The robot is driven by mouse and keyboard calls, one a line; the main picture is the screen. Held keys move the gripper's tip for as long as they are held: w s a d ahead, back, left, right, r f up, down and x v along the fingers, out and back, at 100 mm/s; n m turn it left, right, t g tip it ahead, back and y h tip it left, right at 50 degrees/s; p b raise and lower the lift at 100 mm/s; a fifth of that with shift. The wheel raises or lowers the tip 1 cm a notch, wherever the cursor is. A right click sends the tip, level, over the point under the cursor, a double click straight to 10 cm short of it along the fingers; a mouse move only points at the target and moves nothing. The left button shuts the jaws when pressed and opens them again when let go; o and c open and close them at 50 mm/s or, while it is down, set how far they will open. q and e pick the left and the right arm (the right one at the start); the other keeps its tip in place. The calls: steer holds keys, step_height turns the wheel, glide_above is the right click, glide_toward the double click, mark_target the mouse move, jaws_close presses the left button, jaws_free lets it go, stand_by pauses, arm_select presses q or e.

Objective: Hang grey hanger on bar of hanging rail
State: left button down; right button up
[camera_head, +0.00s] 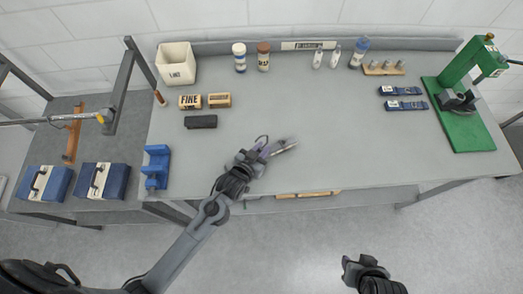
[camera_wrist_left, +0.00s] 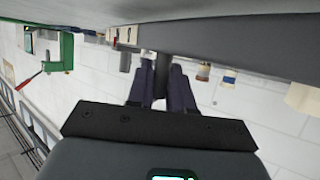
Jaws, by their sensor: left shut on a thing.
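My left gripper (camera_head: 272,149) is above the bench's front part, left of its middle, and shut on a small grey piece. This appears to be the grey hanger (camera_head: 285,146), reaching right from the fingers; its full shape is unclear. In the left wrist view, both fingers (camera_wrist_left: 162,92) close on a dark grey part (camera_wrist_left: 162,68). The hanging rail's bar (camera_head: 40,121) runs in from the left edge, with a yellow mark near its right end by a dark post. A brown hanger (camera_head: 73,138) hangs on it. My right gripper (camera_head: 360,268) is in front of the bench, its jaws unclear.
The bench top (camera_head: 340,130) is mostly clear. A blue holder (camera_head: 156,168) stands at its left edge, below a black block (camera_head: 201,122). Two blue boxes (camera_head: 98,181) sit below the rail. Bottles line the back, and a green press (camera_head: 460,105) stands at right.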

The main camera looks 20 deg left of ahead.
arm_select(q)
steer(key=shift+f, duration=0.65)
steer(key=shift+f, duration=0.1)
steer(key=c, duration=1)
jaws_free()
steer(key=shift+f, duration=0.1)
steer(key=shift+s+r, duration=0.2)
steer(key=shift+r, duration=0.05)
steer(key=s+a+r+g, duration=0.2)
steer(key=s+g, duration=0.1)
steer(key=s, duration=0.4)
steer(key=s+a+r+g+y, duration=0.1)
steer(key=s+a+r+g, duration=0.1)
steer(key=s, duration=0.6)
steer(key=s+a+r+g, duration=0.2)
steer(key=s+g, duration=0.2)
steer(key=s, duration=0.4)
steer(key=shift+s+a+g+y, duration=0.1)
steer(key=shift+a+g+y, duration=0.2)
steer(key=shift+a, duration=0.1)
